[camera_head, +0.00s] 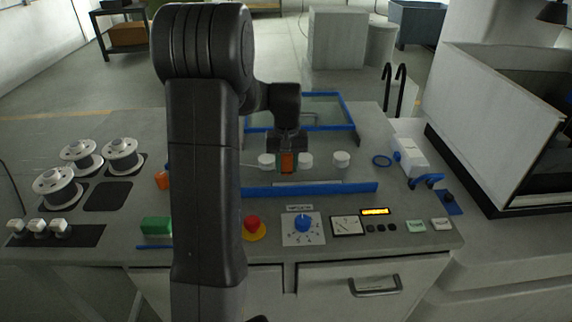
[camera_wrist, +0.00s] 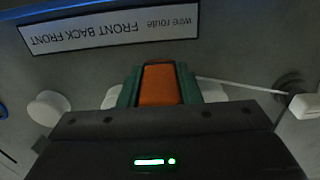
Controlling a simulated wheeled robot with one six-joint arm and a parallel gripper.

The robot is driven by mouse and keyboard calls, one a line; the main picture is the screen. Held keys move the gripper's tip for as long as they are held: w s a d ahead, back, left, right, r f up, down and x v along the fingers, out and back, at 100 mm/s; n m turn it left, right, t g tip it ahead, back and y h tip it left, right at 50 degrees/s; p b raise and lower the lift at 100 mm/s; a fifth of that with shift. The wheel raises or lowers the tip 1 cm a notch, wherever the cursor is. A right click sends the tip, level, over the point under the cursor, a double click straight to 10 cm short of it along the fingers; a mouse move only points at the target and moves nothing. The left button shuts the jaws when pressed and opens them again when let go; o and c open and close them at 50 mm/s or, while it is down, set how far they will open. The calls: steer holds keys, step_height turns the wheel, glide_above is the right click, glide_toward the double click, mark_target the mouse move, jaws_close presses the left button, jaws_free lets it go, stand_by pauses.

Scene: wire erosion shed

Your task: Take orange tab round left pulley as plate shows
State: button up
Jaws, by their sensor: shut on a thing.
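My gripper (camera_head: 287,163) is shut on the orange tab (camera_wrist: 158,85), its green fingers on either side of the tab. In the head view the tab is between the left pulley (camera_head: 266,160) and the middle pulley (camera_head: 305,159); the right pulley (camera_head: 341,159) stands apart. The wrist view is turned round, with the left pulley (camera_wrist: 213,92) partly hidden to the tab's right. A pale wire (camera_wrist: 245,87) runs from the tab past the left pulley, apparently on its plate side, to a white-tipped post. The plate (camera_wrist: 110,32) reads "wire route FRONT BACK FRONT".
A blue rail (camera_head: 315,188) runs in front of the pulleys, and a blue-framed clear panel (camera_head: 335,110) stands behind. Wire spools (camera_head: 82,155) are at left. A red stop button (camera_head: 254,224) and a blue knob (camera_head: 302,223) are near the front edge. Part of the bench is hidden behind my arm.

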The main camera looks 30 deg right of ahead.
steer(key=shift+w+d+p, duration=0.5)
steer(key=shift+w, duration=0.5)
steer(key=shift+w+d+p, duration=0.45)
steer(key=shift+w, duration=0.6)
steer(key=shift+w+d+p, duration=0.5)
steer(key=shift+w, duration=0.5)
